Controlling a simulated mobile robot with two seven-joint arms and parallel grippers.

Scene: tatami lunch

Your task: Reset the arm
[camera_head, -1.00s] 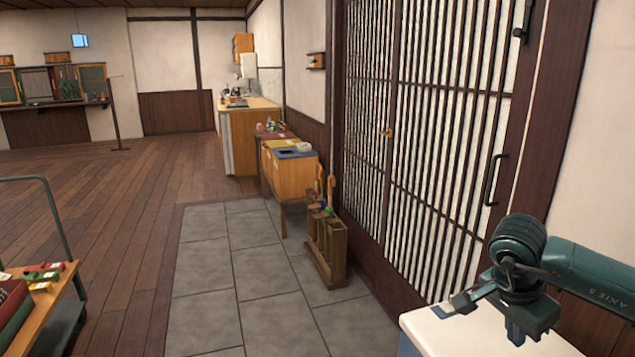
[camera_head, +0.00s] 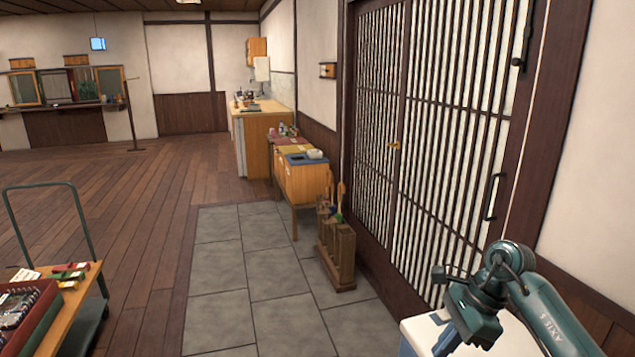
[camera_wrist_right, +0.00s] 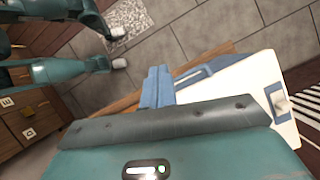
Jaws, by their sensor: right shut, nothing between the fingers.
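My right arm comes in at the lower right of the head view. Its gripper (camera_head: 446,338) points down over the white-lidded box. In the right wrist view the gripper's blue fingers (camera_wrist_right: 156,88) are together, with nothing between them. Below them the white lid (camera_wrist_right: 235,88) with a blue edge and handle shows; I cannot tell whether the fingers touch it. My left gripper does not show in the head view. Teal parts of my own body show at the upper left of the wrist view.
A trolley (camera_head: 60,325) with a red crate (camera_head: 42,325) stands at the lower left. A wooden rack (camera_head: 335,250) stands on grey floor tiles by the lattice door (camera_head: 430,140). Small tables (camera_head: 303,185) and a counter (camera_head: 262,140) line the wall. The tiled floor between is clear.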

